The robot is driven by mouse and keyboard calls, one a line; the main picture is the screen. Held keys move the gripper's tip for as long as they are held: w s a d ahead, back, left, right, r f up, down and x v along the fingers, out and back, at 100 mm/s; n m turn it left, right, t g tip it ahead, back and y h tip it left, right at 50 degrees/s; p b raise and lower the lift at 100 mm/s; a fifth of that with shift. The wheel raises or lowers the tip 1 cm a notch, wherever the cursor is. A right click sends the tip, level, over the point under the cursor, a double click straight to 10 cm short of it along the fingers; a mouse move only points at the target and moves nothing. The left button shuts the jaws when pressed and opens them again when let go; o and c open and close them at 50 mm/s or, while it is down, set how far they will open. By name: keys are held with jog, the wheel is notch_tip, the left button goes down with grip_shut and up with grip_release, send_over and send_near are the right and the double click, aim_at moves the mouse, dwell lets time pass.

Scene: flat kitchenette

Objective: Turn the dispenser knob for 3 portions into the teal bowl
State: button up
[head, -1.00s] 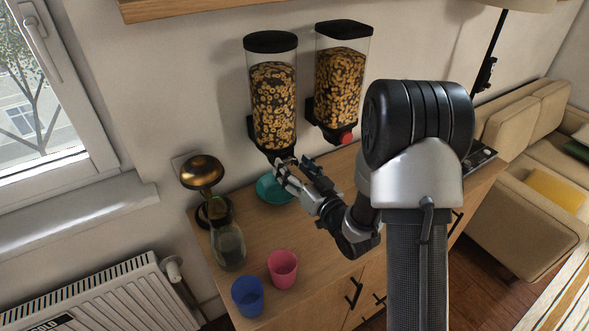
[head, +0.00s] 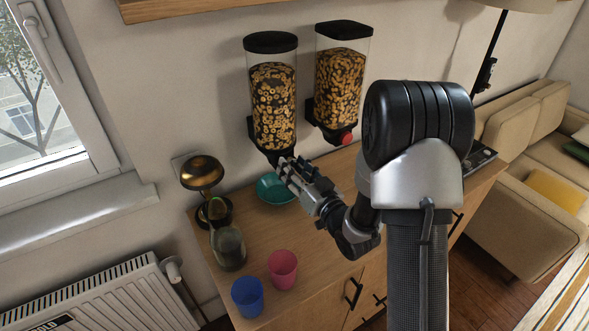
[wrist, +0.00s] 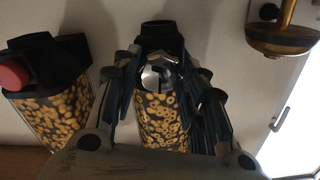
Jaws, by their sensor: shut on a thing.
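The left cereal dispenser (head: 273,105), clear with a black lid and filled with ring-shaped cereal, hangs on the wall. My gripper (head: 284,163) is at its lower front, shut on its knob. In the wrist view my gripper's fingers (wrist: 158,88) stand on both sides of the silver-looking knob (wrist: 158,74), in front of the dispenser (wrist: 160,128). The knob is hidden by the fingers in the head view. The teal bowl (head: 268,191) stands on the cabinet top below this dispenser, partly covered by my gripper. I cannot tell whether it holds cereal.
A second dispenser (head: 340,85) with a red knob (head: 346,138) hangs to the right. A brass-topped lamp (head: 203,173), a glass carafe (head: 229,248), a pink cup (head: 283,269) and a blue cup (head: 247,297) stand on the wooden cabinet (head: 325,243) at left and front.

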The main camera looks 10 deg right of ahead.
jog(key=shift+m+p, duration=0.65)
jog(key=shift+m, duration=7.35)
jog(key=o, duration=1.1)
jog(key=shift+c, duration=0.2)
jog(key=shift+s+d, duration=0.1)
